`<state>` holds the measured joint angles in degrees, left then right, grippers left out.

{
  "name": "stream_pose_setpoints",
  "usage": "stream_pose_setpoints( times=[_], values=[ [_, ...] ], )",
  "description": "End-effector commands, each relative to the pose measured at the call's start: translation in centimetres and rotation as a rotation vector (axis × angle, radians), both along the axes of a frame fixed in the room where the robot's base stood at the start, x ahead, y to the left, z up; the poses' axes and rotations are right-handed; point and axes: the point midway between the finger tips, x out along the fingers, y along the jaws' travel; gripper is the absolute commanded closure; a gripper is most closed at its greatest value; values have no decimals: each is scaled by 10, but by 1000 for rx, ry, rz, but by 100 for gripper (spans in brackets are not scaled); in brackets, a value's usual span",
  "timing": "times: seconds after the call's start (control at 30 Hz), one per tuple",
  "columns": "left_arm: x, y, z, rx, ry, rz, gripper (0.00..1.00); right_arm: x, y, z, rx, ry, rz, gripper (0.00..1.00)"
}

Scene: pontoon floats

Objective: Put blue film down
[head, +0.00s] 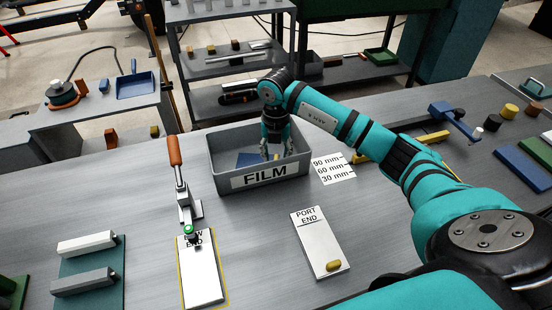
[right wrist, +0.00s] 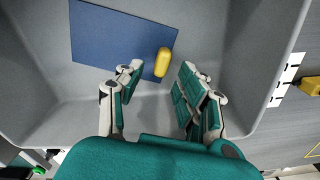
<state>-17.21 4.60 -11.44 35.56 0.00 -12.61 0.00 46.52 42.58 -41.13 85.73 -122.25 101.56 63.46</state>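The blue film (right wrist: 115,38) is a flat blue rectangle lying in the grey bin labelled FILM (head: 215,163). In the right wrist view a small yellow rounded piece (right wrist: 162,62) lies at the film's right edge. My right gripper (head: 276,155) reaches down into the bin. Its fingers (right wrist: 160,88) are spread apart with nothing between them, close to the film's near edge. Whether the fingertips touch the film cannot be told. My left gripper is not in view.
A white PORT END board (head: 318,240) with a yellow piece (head: 334,265) lies right of a yellow-edged board (head: 201,275). A clamp with an orange handle (head: 179,170) stands left of the bin. The 90/60/30 mm card (head: 333,168) lies beside the bin.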

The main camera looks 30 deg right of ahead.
Motion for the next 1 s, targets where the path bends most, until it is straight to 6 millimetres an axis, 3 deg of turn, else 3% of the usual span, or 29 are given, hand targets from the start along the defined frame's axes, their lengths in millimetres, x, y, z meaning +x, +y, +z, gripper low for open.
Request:
stream_pose_setpoints(
  times=[0.3, 0.5, 1.0],
  values=[
    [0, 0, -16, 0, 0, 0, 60, 1, 0, 68, 0, -6, 1, 62],
    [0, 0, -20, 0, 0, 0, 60, 0, 0, 97, 1, -2, 0, 62],
    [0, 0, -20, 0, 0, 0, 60, 0, 0, 106, 0, 0, 0, 62]
  ],
)
